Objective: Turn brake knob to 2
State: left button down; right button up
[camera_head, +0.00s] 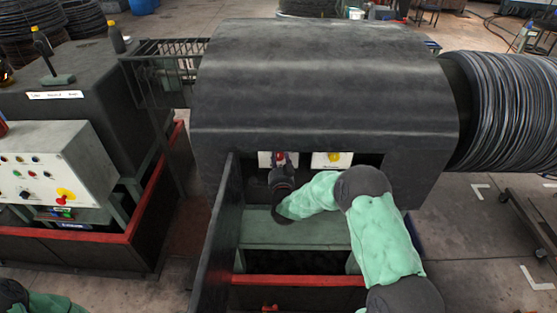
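Two small knobs show in the recess under the dark hood: a red knob (280,156) on a white plate at the left and a yellow knob (334,157) on a white plate at the right. I cannot tell which is the brake knob, and no number marks are readable. My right gripper (281,168) reaches up to the red knob, its tip at or just in front of it. Its fingers are too small and dark to tell whether they are open, shut or touching the knob. My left gripper is not in view; only part of my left arm shows at the bottom left.
The dark hood (320,85) overhangs the recess. An open dark door (215,240) stands left of my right arm. A green shelf (290,230) and a red beam (300,281) lie below. A white control panel (50,170) stands left, and a wire coil (510,110) right.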

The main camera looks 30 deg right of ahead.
jog(key=shift+a+f+n, duration=0.1)
jog(key=shift+a+n, duration=0.05)
jog(key=shift+n, duration=0.15)
jog(key=n+b, duration=0.2)
jog(key=n, duration=0.4)
jog(key=shift+n+g+b, duration=0.3)
jog(key=shift+n+g, duration=0.1)
jog(key=shift+s+f+n, duration=0.1)
jog(key=shift+f+n, duration=0.05)
jog(key=shift+n, duration=0.35)
jog(key=shift+a+f, duration=0.1)
jog(key=o, duration=1.1)
jog(key=shift+r, duration=0.25)
